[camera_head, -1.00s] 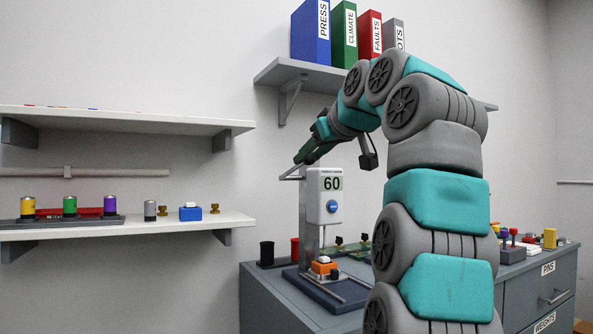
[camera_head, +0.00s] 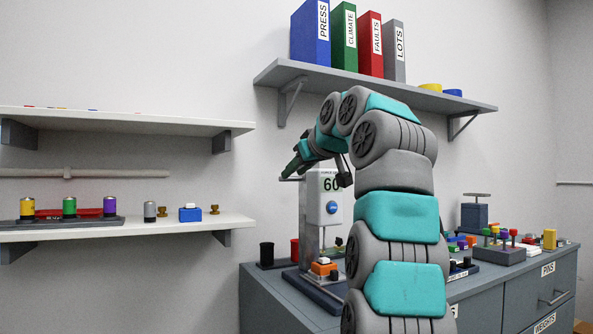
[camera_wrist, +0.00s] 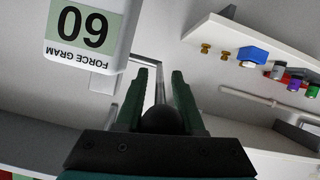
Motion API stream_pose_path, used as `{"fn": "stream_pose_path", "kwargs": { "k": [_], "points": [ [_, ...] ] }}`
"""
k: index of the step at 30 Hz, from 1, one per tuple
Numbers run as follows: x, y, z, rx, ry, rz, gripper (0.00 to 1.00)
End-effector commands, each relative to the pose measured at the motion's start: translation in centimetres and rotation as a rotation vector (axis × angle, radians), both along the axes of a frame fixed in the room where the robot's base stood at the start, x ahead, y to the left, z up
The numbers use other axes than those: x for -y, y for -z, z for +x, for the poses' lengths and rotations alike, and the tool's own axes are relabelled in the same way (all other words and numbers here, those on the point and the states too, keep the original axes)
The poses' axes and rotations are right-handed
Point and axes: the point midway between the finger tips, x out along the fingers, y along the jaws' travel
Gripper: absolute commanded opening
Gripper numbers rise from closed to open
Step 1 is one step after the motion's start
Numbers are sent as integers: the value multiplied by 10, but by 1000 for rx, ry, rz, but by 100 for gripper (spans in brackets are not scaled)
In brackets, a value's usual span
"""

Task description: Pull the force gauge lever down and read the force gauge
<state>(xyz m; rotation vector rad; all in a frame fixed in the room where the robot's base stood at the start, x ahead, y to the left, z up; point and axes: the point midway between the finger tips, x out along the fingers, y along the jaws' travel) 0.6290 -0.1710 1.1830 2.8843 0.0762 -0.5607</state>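The force gauge is a white box (camera_head: 321,205) on a grey column, with a green display reading 60. Its lettering, FORCE GRAM, shows upside down in the wrist view (camera_wrist: 90,35). The thin grey lever (camera_head: 289,179) sticks out to the left near the top of the column. In the wrist view the lever bar (camera_wrist: 159,82) bends and runs between my fingers. My gripper (camera_head: 293,166) is at the lever's outer end, tilted down to the left. Its green fingers are apart, on either side of the bar. A dark round shape sits between them; contact is unclear.
An orange block (camera_head: 323,267) with a white top sits on the gauge's dark base. A shelf with binders (camera_head: 361,45) hangs above, and two shelves (camera_head: 128,226) are on the left wall. My arm hides part of the bench.

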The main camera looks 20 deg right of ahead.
Motion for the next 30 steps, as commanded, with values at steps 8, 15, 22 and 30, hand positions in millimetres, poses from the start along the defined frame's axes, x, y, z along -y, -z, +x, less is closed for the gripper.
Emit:
{"fn": "stream_pose_path", "kwargs": {
  "k": [8,15,22,30],
  "points": [
    [0,0,0,0,-1,0,0],
    [0,0,0,0,-1,-1,0],
    [0,0,0,-1,-1,0,0],
    [-1,0,0,0,-1,-1,0]
  ]
}}
